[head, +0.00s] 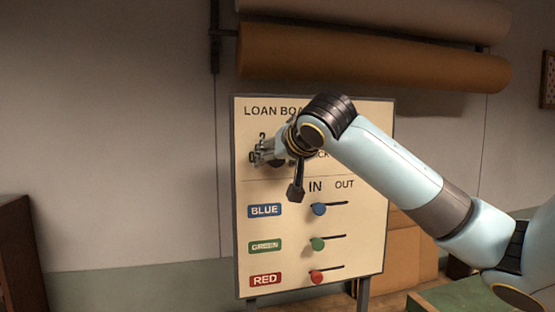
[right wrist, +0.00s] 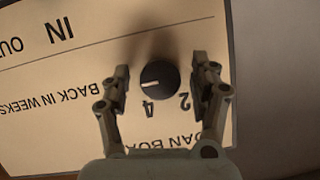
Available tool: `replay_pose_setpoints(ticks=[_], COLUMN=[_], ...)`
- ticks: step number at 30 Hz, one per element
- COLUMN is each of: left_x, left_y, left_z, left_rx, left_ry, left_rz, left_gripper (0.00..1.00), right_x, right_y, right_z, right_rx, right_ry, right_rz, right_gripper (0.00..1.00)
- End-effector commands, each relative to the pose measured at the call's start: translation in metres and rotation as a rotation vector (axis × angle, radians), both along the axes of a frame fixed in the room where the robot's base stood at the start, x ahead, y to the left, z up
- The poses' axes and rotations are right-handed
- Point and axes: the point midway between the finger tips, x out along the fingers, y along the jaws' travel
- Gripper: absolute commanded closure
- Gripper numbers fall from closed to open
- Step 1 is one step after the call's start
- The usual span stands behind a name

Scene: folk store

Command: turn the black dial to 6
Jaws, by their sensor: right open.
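The black dial (right wrist: 161,80) sits on the cream loan board (head: 255,285), seen upside down in the right wrist view. Its white pointer line aims to the left in that view, beyond the printed 4 (right wrist: 148,109) on the side away from the 2 (right wrist: 185,101). A 6 is not visible; the left finger covers part of the panel there. My right gripper (right wrist: 161,76) is open, with one finger on each side of the dial and visible gaps between. In the head view my right gripper (head: 267,152) is at the board's upper left and mostly hides the dial.
Below the dial the board has blue (head: 319,209), green (head: 318,243) and red (head: 317,277) slider knobs under IN and OUT. Fabric rolls (head: 370,57) hang above. A dark cabinet (head: 20,255) stands at left. The wall left of the board is clear.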

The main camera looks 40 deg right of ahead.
Motion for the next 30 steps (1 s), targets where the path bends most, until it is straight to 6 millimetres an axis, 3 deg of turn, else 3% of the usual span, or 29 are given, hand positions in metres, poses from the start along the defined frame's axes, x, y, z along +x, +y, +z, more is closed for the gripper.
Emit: replay_pose_setpoints(ticks=[6, 18, 30], left_x=[-0.001, 0.0, 0.0], left_y=[0.002, 0.001, 0.0], left_z=[0.0, 0.0, 0.0], left_rx=[0.002, 0.001, 0.0], left_ry=[0.001, 0.0, 0.0], left_rz=[-0.001, 0.0, 0.0], left_gripper=[0.6, 0.6, 0.6], right_x=[-0.006, -0.058, -0.063], right_y=[0.002, 0.025, 0.028], right_z=[0.004, 0.027, 0.028], right_rx=[-0.004, -0.003, 0.0], right_ry=[-0.002, -0.001, 0.0], right_rz=[0.001, 0.001, 0.0], right_gripper=[0.38, 0.38, 0.38])
